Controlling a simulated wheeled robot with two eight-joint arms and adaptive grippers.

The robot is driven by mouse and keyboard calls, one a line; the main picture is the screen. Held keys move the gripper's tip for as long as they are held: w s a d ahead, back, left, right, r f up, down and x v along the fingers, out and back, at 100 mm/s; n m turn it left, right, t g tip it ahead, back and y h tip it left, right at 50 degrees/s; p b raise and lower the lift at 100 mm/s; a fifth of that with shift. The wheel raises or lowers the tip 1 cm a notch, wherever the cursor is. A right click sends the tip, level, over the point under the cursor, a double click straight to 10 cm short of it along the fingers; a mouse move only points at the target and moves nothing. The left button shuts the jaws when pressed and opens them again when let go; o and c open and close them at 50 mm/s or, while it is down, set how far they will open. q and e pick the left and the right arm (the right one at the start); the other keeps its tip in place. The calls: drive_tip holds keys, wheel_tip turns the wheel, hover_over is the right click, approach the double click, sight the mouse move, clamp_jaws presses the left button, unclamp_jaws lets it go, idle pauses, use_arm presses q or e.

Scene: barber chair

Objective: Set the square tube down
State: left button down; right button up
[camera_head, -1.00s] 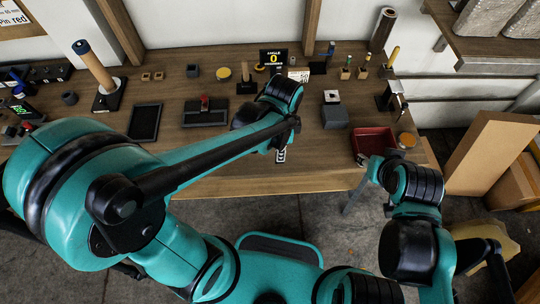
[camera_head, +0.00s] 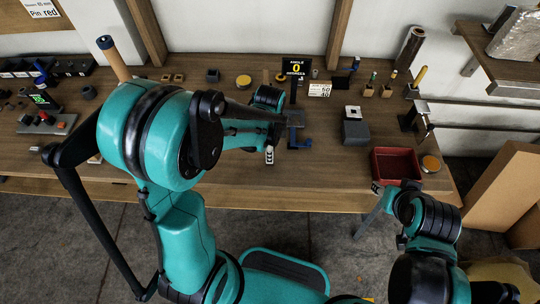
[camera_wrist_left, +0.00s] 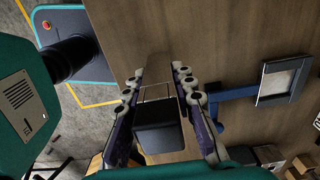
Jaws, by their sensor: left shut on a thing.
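My left gripper (camera_head: 270,156) is over the front part of the workbench (camera_head: 330,180), left of a blue part (camera_head: 300,143). In the left wrist view, its two purple and white fingers (camera_wrist_left: 167,78) stand on either side of a dark block with a square face (camera_wrist_left: 157,128), which I take to be the square tube. The tube cannot be made out clearly in the head view, and whether it touches the bench cannot be told. My right gripper (camera_head: 371,212) hangs low in front of the bench edge; its finger opening is not clear.
A red tray (camera_head: 396,150) and a yellow round piece (camera_head: 430,163) are at the bench's right. A grey block (camera_head: 355,131) stands behind the tray, to its left. An angle display (camera_head: 296,68) stands at the back. The bench front between gripper and tray is clear.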

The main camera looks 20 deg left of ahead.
use_arm(q)
drive_tip(key=shift+f, duration=0.65)
drive_tip(key=shift+r, duration=0.1)
drive_tip(key=shift+f, duration=0.2)
drive_tip(key=c, duration=1.3)
unclamp_jaws()
drive_tip(key=shift+o, duration=0.2)
